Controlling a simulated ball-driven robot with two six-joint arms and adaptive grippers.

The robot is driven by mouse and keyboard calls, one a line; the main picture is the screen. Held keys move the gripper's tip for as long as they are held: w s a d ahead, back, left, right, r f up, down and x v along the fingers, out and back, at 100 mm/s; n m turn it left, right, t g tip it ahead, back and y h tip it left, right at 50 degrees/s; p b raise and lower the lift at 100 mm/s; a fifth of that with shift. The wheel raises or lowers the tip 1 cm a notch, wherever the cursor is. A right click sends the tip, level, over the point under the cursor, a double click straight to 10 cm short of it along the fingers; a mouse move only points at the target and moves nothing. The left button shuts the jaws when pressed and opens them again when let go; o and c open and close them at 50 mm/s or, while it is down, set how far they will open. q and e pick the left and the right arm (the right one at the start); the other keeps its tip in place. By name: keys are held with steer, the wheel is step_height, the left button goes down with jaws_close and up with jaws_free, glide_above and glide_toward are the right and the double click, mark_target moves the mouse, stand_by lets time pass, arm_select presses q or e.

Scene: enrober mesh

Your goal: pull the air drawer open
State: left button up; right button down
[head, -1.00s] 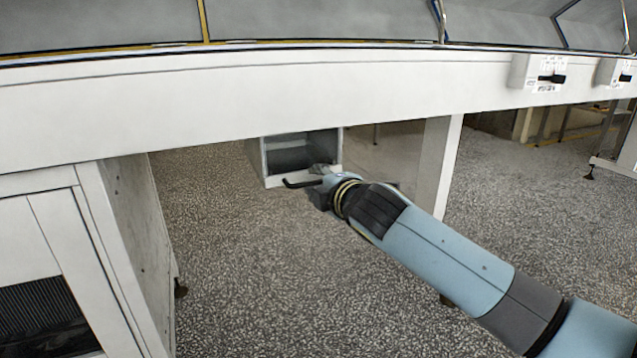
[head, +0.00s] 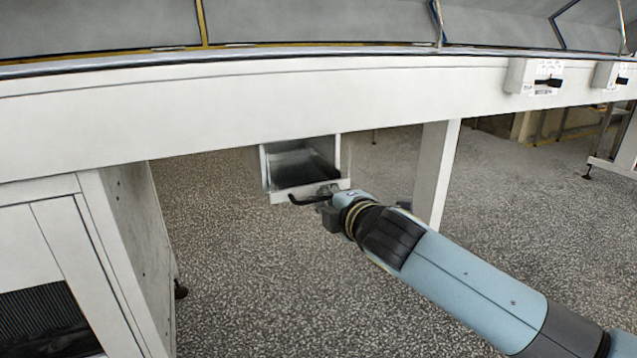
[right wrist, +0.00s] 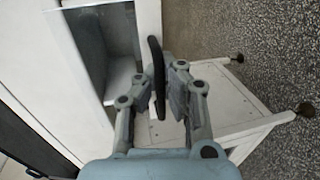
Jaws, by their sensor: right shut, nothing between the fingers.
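The air drawer (head: 338,184) is a white, open-topped box under the long white beam. It stands partly out, with its dark inside showing. A black bar handle (head: 302,202) sticks out at its front; it also shows in the right wrist view (right wrist: 155,60). My right gripper (head: 328,200) is at the right end of the handle. My left gripper is not in view.
The white beam (head: 220,108) crosses above the drawer. A white cabinet (head: 125,215) stands at the left and a white leg (head: 436,170) at the right. The speckled floor (head: 240,290) in front of the drawer is clear.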

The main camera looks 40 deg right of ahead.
steer(key=f+v, duration=0.1)
steer(key=v, duration=0.6)
steer(key=shift+s+f+p, duration=0.25)
steer(key=shift+s+p, duration=0.05)
steer(key=shift+s, duration=0.05)
steer(key=shift+a, duration=0.1)
steer(key=c, duration=1.4)
jaws_free()
steer(key=v, duration=1.2)
steer(key=shift+r, duration=0.1)
